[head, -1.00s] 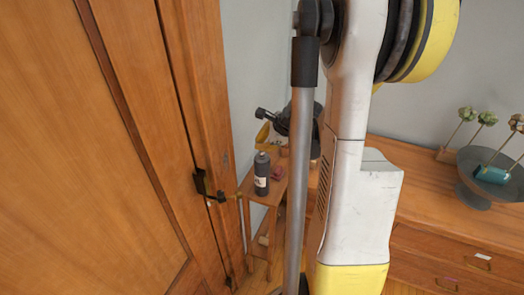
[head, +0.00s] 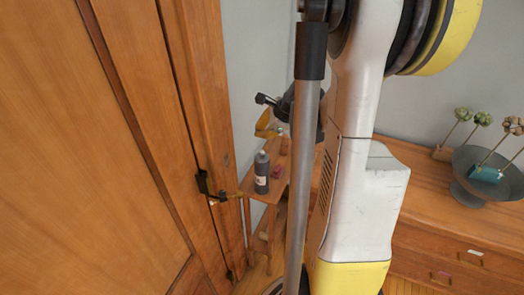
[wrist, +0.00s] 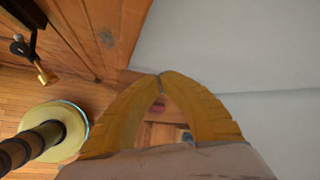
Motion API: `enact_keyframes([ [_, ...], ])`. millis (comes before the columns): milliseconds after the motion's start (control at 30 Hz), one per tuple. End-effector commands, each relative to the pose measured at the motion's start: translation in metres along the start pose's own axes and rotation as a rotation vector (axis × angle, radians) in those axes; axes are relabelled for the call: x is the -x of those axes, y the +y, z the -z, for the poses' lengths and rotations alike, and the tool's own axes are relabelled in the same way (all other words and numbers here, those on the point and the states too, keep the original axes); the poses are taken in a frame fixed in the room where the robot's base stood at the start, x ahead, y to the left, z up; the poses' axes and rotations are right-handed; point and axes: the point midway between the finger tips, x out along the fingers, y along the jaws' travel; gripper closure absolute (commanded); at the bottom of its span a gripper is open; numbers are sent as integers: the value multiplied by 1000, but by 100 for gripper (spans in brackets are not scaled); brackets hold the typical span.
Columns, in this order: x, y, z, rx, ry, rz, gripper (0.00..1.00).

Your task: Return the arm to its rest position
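My arm stands large in the middle of the head view, with its white and yellow links. My gripper (head: 264,124) shows partly behind the arm, with yellow fingers above a small wooden stand. In the wrist view the two yellow fingers of my gripper (wrist: 160,76) meet at their tips. The opening below the tips shows only background, so I see nothing held. Much of the wrist is hidden by the arm in the head view.
A wooden door or cabinet (head: 110,150) with a dark handle (head: 203,184) is close on the left. A dark bottle (head: 261,174) stands on the small stand (head: 258,196). A dresser (head: 440,235) at right bears a grey bowl (head: 488,182) with dried flowers. A wall is behind.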

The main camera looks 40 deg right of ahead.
Motion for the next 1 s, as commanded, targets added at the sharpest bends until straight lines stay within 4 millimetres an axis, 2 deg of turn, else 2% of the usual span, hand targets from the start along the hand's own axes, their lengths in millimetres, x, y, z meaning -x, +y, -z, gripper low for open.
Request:
enact_keyframes([
  [467,0,0,0,1,0,0,100],
  [567,-2,7,-7,49,2,-5,100],
  [667,-6,27,-28,208,9,-20,100],
  [767,-8,65,-59,485,18,-43,100],
  [900,-7,132,-97,959,24,-69,100],
  [1000,-4,180,-112,1286,22,-78,100],
])
